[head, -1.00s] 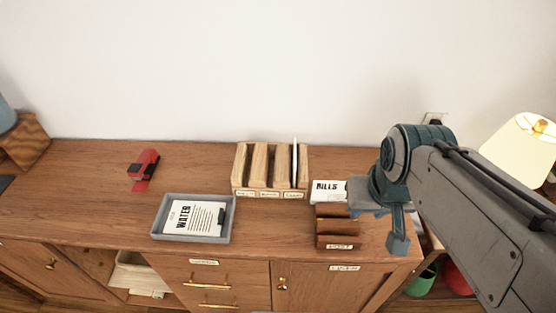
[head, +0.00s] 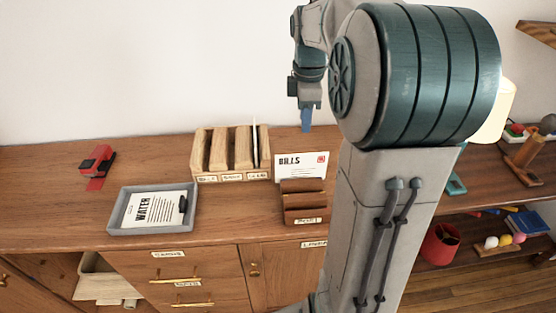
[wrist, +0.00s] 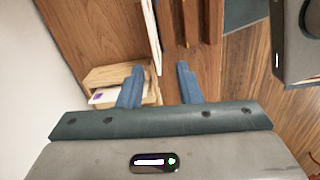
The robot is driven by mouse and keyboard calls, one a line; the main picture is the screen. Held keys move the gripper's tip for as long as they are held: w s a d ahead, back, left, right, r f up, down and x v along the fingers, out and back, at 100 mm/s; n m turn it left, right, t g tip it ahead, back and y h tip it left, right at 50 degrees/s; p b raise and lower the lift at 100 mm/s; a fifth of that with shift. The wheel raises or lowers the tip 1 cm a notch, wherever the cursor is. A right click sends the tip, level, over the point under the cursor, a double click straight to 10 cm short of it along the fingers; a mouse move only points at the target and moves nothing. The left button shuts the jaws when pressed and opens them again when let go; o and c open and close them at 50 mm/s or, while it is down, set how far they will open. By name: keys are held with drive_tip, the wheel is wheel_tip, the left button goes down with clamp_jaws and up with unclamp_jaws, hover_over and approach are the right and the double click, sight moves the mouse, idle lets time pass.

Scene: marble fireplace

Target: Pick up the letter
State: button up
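A white letter marked BILLS (head: 298,163) with a red stamp stands upright at the back of a small brown rack (head: 304,216). In the wrist view this letter (wrist: 152,35) shows nearly edge-on. A thin white letter (head: 255,145) stands in the right slot of the light wooden sorter (head: 203,178); its purple-stamped face (wrist: 103,96) shows in the wrist view. A WATER sheet (head: 155,209) lies in a grey tray (head: 119,222). My gripper (wrist: 158,66) is open and empty. In the head view its fingers (head: 306,118) appear above the BILLS letter, apart from it.
A red stapler (head: 97,162) sits at the left of the wooden cabinet top. The wall is close behind. On the right are a lamp (head: 495,112) and a lower shelf with a red container (head: 440,244) and small objects. My arm hides the cabinet's right part.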

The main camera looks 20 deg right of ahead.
sight(302, 154)
drive_tip(key=shift+n, duration=0.6)
drive_tip(key=shift+w+d+f, duration=0.1)
drive_tip(key=shift+w+f, duration=0.15)
drive_tip(key=shift+f, duration=2.15)
drive_tip(key=shift+w+d+f, duration=0.15)
drive_tip(key=shift+w+f, duration=0.1)
drive_tip(key=shift+f, duration=2.15)
drive_tip(key=shift+w+d+f, duration=0.1)
drive_tip(key=shift+w+f, duration=0.15)
drive_tip(key=shift+f, duration=2.15)
clamp_jaws()
